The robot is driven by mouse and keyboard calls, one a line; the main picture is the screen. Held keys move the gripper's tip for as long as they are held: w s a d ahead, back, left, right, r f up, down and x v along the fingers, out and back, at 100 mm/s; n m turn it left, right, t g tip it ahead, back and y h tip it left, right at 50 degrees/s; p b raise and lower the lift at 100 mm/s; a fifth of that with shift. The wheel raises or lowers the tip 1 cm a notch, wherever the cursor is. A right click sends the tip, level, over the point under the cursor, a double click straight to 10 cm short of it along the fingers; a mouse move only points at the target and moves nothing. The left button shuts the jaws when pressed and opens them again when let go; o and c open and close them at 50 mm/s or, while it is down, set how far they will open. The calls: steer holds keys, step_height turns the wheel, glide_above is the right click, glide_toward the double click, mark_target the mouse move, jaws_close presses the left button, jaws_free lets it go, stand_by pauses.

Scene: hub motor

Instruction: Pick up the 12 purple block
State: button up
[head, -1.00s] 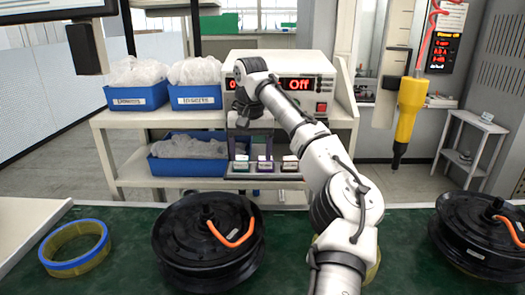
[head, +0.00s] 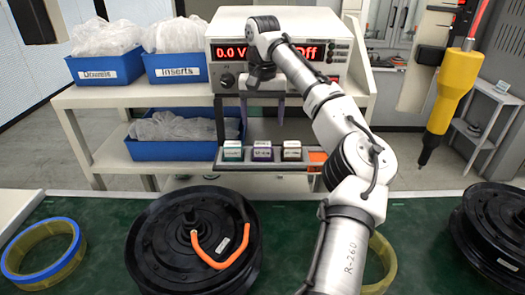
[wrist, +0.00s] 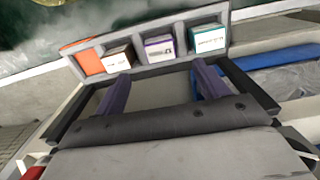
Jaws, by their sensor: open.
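The purple block (head: 262,151) has a white label on top and sits in the middle slot of a small grey rack (head: 230,166). A teal block (head: 232,151) stands left of it and a black block (head: 291,151) right of it. My gripper (head: 262,120) is open and empty, with its two purple fingers apart, above and in line with the purple block. In the wrist view the purple block (wrist: 158,48) shows beyond the gap between the fingers of my gripper (wrist: 161,76), not touched by them. The block's lower part is hidden in its slot.
An orange-floored slot (head: 317,157) at the rack's right end is empty. Blue bins (head: 183,150) stand left of the rack, and a power supply (head: 225,50) sits on the shelf above. A black hub motor (head: 150,240) lies on the green table in front.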

step_height(320, 180, down, 9)
steer(key=shift+f+p, duration=0.2)
steer(key=shift+p, duration=0.55)
steer(key=c, duration=1.1)
steer(key=shift+r, duration=0.1)
step_height(320, 180, up, 11)
steer(key=b, duration=0.2)
step_height(320, 180, up, 17)
steer(key=p, duration=0.7)
glide_above(262, 144)
steer(key=shift+d, duration=0.15)
